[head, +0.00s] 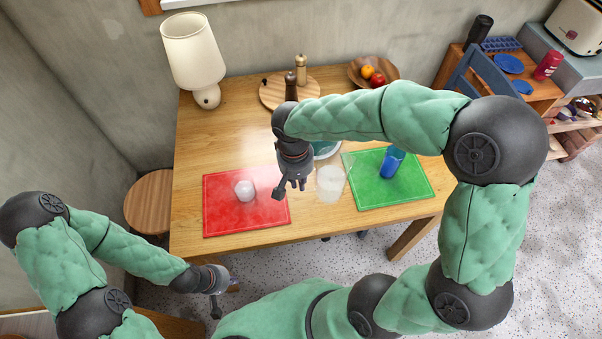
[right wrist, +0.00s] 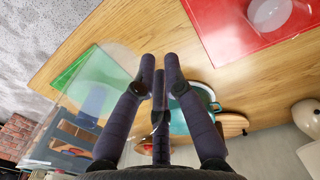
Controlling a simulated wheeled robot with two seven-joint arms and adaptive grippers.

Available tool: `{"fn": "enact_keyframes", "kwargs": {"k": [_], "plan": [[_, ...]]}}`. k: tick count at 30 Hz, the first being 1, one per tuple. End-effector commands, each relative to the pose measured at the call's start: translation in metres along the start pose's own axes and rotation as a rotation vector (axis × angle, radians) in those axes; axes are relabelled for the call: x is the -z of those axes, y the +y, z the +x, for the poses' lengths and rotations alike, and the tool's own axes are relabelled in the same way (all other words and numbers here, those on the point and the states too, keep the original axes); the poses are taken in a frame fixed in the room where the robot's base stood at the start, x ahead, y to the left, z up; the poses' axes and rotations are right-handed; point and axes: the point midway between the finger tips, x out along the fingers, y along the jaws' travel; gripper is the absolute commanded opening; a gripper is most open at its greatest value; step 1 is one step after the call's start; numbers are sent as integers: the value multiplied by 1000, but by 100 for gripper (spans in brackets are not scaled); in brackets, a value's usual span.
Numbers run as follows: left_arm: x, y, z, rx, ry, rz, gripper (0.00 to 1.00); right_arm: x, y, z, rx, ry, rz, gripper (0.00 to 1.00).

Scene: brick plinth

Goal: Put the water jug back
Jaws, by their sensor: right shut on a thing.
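The clear water jug (head: 331,185) is see-through and stands out faintly between the red and green mats in the head view. It also shows as a pale transparent shape at the left in the right wrist view (right wrist: 112,72). My right gripper (head: 290,190) is at the jug's left side and shut on it. Its fingers (right wrist: 160,72) overlap the jug's edge; the exact grip spot is unclear. A teal round dish (head: 326,150) lies behind, partly hidden by my right arm. My left gripper (head: 226,296) is empty, fingers apart, below the table's front edge.
A red mat (head: 220,220) holds a clear cup (head: 244,190). A green mat (head: 415,195) holds a blue cup (head: 390,163). Behind are a board (head: 270,98) with two mills, a fruit bowl (head: 358,82) and a lamp (head: 194,55). A stool (head: 150,195) stands left.

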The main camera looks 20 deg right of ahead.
Motion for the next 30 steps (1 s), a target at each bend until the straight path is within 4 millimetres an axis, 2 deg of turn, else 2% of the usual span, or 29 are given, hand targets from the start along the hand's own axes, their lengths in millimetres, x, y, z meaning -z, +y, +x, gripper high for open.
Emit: {"fn": "enact_keyframes", "kwargs": {"k": [1, 9, 15, 21, 30], "plan": [[0, -2, 5, 0, 0, 0, 0, 12, -1, 6, 0, 1, 3, 0], [1, -6, 17, 0, 0, 0, 0, 62, -4, 29, -1, 1, 3, 0], [1, -10, 27, 0, 0, 0, 0, 88, -7, 58, -1, 0, 3, 0], [1, -12, 33, 0, 0, 0, 0, 104, -9, 75, 0, 2, 2, 0], [1, -13, 38, 0, 0, 0, 0, 115, -10, 88, 0, 2, 3, 0]]}}
